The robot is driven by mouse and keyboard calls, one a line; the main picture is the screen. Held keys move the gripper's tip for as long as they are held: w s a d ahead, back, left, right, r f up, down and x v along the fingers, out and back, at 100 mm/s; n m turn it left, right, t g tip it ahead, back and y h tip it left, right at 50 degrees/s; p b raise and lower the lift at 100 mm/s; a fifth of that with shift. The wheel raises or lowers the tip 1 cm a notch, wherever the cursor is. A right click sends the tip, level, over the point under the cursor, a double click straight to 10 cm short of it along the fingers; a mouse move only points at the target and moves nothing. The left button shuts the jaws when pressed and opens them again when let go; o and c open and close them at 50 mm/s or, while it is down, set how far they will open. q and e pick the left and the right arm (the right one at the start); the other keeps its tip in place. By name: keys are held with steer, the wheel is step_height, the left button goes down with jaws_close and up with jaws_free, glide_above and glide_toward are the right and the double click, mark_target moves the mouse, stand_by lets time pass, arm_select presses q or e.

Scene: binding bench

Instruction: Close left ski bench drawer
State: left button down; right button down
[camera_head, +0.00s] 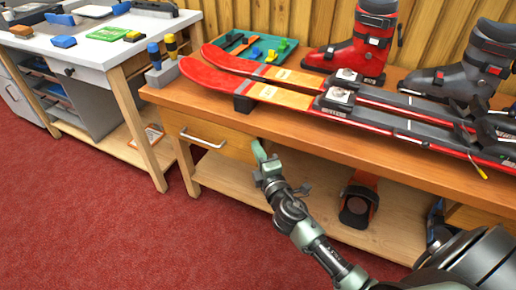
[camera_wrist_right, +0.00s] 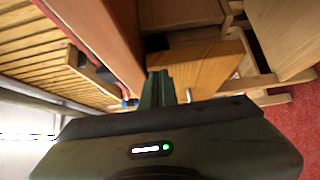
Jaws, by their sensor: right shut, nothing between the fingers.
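The left drawer (camera_head: 222,150) of the ski bench (camera_head: 330,140) sits under the left end of the bench top. It has a wooden front and a pale bar handle (camera_head: 203,138). In the right wrist view the drawer's wooden front (camera_wrist_right: 210,66) lies just beyond the fingers, with a dark recess beside it. I cannot tell exactly how far the drawer stands out. My right gripper (camera_head: 259,151) is shut and empty at the right end of the drawer front, right of the handle. Its fingers (camera_wrist_right: 160,86) also show in the wrist view; contact is unclear. My left gripper is out of view.
Skis (camera_head: 300,95), a red boot (camera_head: 358,45), a grey boot (camera_head: 470,65) and a teal tray (camera_head: 255,48) are on the bench top. A binding (camera_head: 357,203) lies on the lower shelf. A white-topped table (camera_head: 95,45) stands left. Red floor in front is clear.

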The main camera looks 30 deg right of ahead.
steer(key=shift+w+d, duration=0.15)
steer(key=w+d, duration=0.1)
steer(key=d, duration=0.1)
steer(key=w+d, duration=0.1)
steer(key=shift+w+d+r, duration=0.15)
steer(key=shift+w+d, duration=0.2)
stand_by(0.4)
